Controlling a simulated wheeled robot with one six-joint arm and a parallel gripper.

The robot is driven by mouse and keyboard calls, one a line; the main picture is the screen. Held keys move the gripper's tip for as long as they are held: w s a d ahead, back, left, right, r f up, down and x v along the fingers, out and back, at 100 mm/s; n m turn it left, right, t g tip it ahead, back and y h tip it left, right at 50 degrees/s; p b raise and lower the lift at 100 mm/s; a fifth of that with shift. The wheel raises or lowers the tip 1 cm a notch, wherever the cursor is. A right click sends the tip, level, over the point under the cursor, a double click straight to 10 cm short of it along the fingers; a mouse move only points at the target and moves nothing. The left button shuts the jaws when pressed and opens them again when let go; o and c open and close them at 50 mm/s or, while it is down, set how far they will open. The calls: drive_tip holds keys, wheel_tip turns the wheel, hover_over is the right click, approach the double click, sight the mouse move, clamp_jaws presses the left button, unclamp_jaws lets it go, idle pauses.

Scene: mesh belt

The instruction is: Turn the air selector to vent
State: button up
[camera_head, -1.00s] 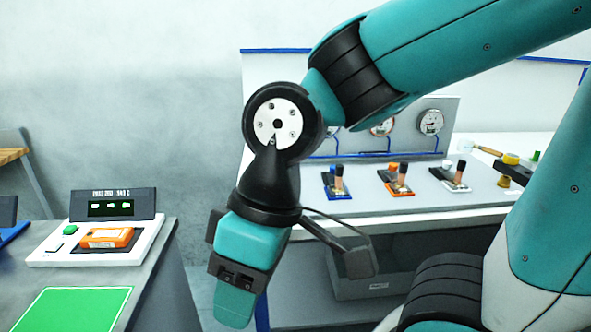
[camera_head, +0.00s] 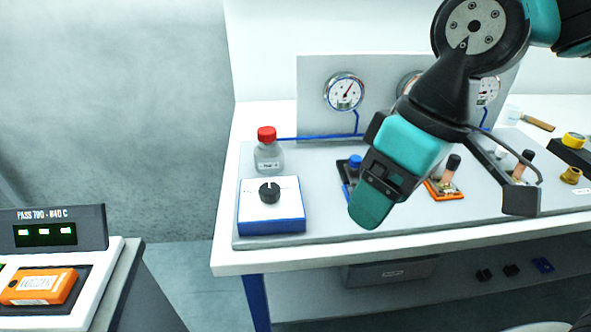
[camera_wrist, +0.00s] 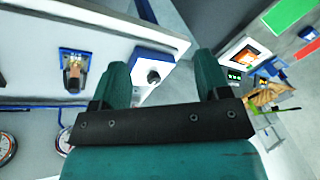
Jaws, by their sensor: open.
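The air selector looks to be the blue box with a white top (camera_head: 271,217) at the left end of the bench panel. Its black round knob (camera_head: 269,192) carries a light mark on the far side; I cannot read any position labels. The box shows in the wrist view (camera_wrist: 148,60), with its knob (camera_wrist: 153,77) seen between the fingers. My gripper (camera_head: 372,205) hangs above the bench to the right of the box, apart from it and tilted down. In the wrist view its two fingers (camera_wrist: 163,82) are spread and empty.
A red-capped bottle (camera_head: 268,152) stands just behind the box. Blue (camera_head: 350,172) and orange-based (camera_head: 444,190) valves with levers are in a row to the right, under round gauges (camera_head: 344,91). A tester with an orange device (camera_head: 38,287) stands at the left.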

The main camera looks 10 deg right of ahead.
drive_tip(key=w+a+r+n+h+p, duration=0.1)
drive_tip(key=w+a+r, duration=0.15)
drive_tip(key=w, duration=0.35)
drive_tip(key=w+a+r+h+p, duration=0.1)
drive_tip(key=w+a, duration=0.3)
drive_tip(key=w, duration=0.3)
drive_tip(key=h, duration=0.1)
approach(270, 188)
drive_tip(key=f+p, duration=0.1)
drive_tip(key=f, duration=0.3)
drive_tip(key=f+p, duration=0.1)
drive_tip(key=f, duration=0.4)
drive_tip(key=shift+a+f, duration=0.2)
drive_tip(key=shift+f, duration=0.15)
drive_tip(key=c, duration=0.9)
